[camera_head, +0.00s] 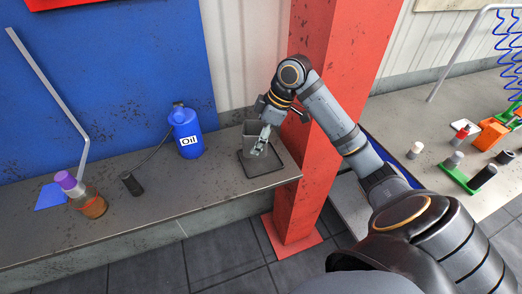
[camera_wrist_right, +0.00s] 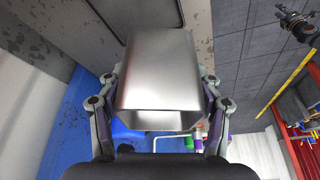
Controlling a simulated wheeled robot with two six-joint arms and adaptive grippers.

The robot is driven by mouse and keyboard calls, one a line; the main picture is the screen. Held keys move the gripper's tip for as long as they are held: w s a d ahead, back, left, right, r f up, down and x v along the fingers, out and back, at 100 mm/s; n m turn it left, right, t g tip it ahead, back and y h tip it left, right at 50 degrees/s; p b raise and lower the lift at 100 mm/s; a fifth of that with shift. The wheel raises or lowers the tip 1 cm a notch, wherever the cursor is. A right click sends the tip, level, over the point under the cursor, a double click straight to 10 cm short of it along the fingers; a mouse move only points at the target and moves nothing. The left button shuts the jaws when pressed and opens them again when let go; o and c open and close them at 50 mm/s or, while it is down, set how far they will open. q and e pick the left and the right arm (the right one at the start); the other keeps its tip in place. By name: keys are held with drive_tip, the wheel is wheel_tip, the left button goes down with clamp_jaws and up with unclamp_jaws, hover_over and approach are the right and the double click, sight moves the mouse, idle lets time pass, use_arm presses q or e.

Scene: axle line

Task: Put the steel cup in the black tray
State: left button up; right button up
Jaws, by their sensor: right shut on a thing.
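The steel cup (camera_wrist_right: 160,75) fills the middle of the right wrist view, between the two fingers of my right gripper (camera_wrist_right: 158,105). In the head view the cup (camera_head: 250,132) shows as a grey shape beside my right gripper (camera_head: 260,146), partly hidden by it. My right gripper is shut on the cup. The black tray (camera_head: 284,157) lies on the grey bench, under and around the cup in the head view. Whether the cup touches the tray floor I cannot tell. A dark gripper (camera_wrist_right: 297,24), likely my left, shows small at the top right of the wrist view; its jaws are unclear.
A blue oil can (camera_head: 186,132) stands left of the tray, with a small black cylinder (camera_head: 131,184) and an amber bottle (camera_head: 88,200) further left. A red pillar (camera_head: 322,60) rises close to the tray's right. The bench front is clear.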

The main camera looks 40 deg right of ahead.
drive_tip(key=f, duration=0.1)
drive_tip(key=w+d+f, duration=0.2)
drive_tip(key=f, duration=0.1)
drive_tip(key=shift+d+p, duration=0.25)
drive_tip(key=shift+p, duration=0.1)
drive_tip(key=shift+w+d+f, duration=0.2)
drive_tip(key=shift+d+f, duration=0.05)
drive_tip(key=shift+f, duration=0.3)
wheel_tip(320, 180, down, 3)
drive_tip(key=shift+d+f+p, duration=0.1)
drive_tip(key=shift+p, duration=0.7)
use_arm(q)
drive_tip(key=shift+w+a+r, duration=0.1)
drive_tip(key=shift+w+r, duration=0.1)
drive_tip(key=shift+r, duration=0.45)
drive_tip(key=shift+w+r, duration=0.15)
drive_tip(key=shift+r, duration=0.45)
use_arm(e)
drive_tip(key=shift+f, duration=0.1)
drive_tip(key=o, duration=1.2)
